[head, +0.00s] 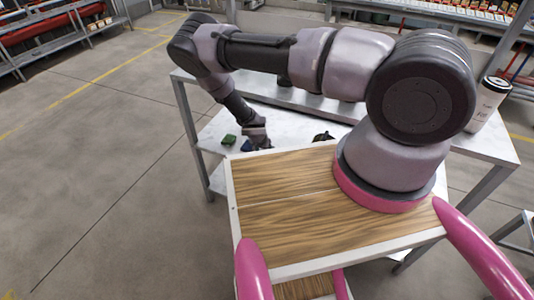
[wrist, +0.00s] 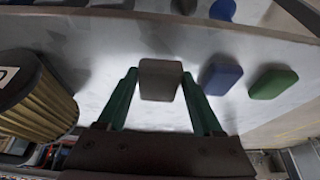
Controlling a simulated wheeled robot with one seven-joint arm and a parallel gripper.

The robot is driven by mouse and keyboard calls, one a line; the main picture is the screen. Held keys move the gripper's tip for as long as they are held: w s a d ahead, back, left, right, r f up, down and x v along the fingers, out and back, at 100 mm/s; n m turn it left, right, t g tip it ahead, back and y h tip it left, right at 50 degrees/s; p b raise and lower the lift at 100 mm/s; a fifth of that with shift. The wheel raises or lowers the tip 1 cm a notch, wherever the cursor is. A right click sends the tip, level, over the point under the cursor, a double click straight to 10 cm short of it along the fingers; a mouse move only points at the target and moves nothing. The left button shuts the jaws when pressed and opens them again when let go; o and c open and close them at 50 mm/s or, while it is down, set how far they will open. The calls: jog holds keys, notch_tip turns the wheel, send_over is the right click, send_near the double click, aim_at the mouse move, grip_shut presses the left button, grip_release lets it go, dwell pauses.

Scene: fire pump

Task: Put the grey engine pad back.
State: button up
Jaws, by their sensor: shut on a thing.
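The grey engine pad (wrist: 160,80) is a small rounded block between the two green fingers of my gripper (wrist: 159,76) in the wrist view. My gripper is shut on it. I cannot tell whether the pad touches the bench top or hangs just above it. In the head view my gripper (head: 258,140) is low over the metal bench behind the wooden top, and the grey pad cannot be made out there.
A blue pad (wrist: 220,78) and a green pad (wrist: 272,83) lie right of my gripper in the wrist view. A pleated filter-like cylinder (wrist: 38,95) stands at left.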

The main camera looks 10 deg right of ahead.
jog(key=shift+w+d, duration=0.55)
jog(key=shift+w, duration=0.15)
jog(key=shift+w+d+f, duration=0.45)
jog(key=shift+w+f, duration=0.05)
jog(key=shift+f, duration=1.25)
jog(key=shift+f, duration=0.15)
jog(key=o, duration=1.3)
jog(key=v, duration=1.2)
jog(key=shift+w+r, duration=0.1)
jog(key=shift+r, duration=0.1)
